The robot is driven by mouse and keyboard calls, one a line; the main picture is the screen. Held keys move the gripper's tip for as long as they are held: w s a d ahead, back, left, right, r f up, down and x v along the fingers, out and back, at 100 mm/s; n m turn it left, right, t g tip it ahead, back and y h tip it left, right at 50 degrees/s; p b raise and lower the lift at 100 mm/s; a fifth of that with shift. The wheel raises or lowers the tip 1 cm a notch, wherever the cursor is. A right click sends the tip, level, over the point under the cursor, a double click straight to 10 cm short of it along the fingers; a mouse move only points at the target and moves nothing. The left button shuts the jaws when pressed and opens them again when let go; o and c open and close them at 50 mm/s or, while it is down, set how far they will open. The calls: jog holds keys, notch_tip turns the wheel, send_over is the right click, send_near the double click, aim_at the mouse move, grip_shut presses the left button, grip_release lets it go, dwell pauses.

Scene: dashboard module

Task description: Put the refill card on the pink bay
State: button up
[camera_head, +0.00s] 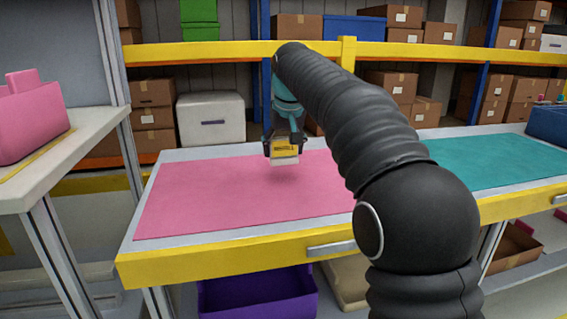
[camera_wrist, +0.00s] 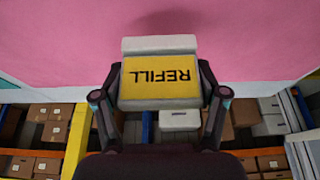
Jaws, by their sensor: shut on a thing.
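The refill card (camera_wrist: 160,88) is a white piece with a yellow label reading REFILL. My gripper (camera_wrist: 160,92) is shut on it, with one finger on each side. In the head view the card (camera_head: 285,151) hangs from my gripper (camera_head: 284,140) above the pink bay (camera_head: 225,197), near its back edge. A faint shadow lies on the pink below it, and the card looks apart from the surface. The pink bay (camera_wrist: 60,40) also fills the upper part of the wrist view. My arm hides the bay's right end in the head view.
A teal bay (camera_head: 480,160) covers the table's right part, with a blue bin (camera_head: 548,124) at its far end. A yellow edge (camera_head: 215,256) runs along the table front. A pink container (camera_head: 28,115) stands on another table at left. Shelves with boxes stand behind.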

aim_at(284, 156)
jog(key=shift+w+f+b, duration=0.1)
jog(key=shift+f+b, duration=0.7)
jog(key=shift+f, duration=1.25)
jog(key=shift+f, duration=0.1)
jog(key=o, duration=1)
jog(key=shift+o, duration=0.2)
jog(key=p+v, duration=0.3)
jog(key=v, duration=0.8)
jog(key=s+d, duration=0.7)
jog(key=s, duration=0.1)
jog(key=s+d+f+m, duration=0.1)
jog(key=s+d+f, duration=0.2)
jog(key=s+f, duration=0.4)
jog(key=s+d+f+m, duration=0.1)
jog(key=s+d+f, duration=0.3)
jog(key=s+f, duration=0.3)
jog(key=s+d+f+m+t+h, duration=0.1)
jog(key=s+d+f, duration=0.3)
jog(key=s+f, duration=0.3)
jog(key=s, duration=0.5)
jog(key=shift+d, duration=0.15)
